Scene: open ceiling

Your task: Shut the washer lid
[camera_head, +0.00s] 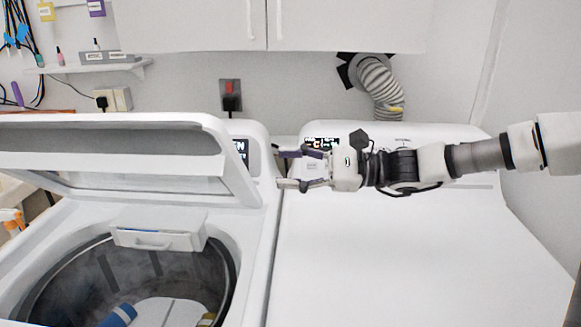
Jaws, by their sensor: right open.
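The washer (262,215) is a white top-loader on the left, with its round drum (85,275) open to view. Its lid (110,122) stands raised and tilted over the back of the opening. My right gripper (290,169) comes in from the right and points left. It is open and empty, its fingertips just right of the lid's right edge, over the gap between the two machines. I cannot tell whether it touches the washer. My left gripper is not in view.
A second white machine (400,260) with a clear flat top stands close on the right, below my right arm. Wall cupboards (190,25) hang above. A ribbed hose (378,82) runs down behind. A small shelf (90,67) is at the back left.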

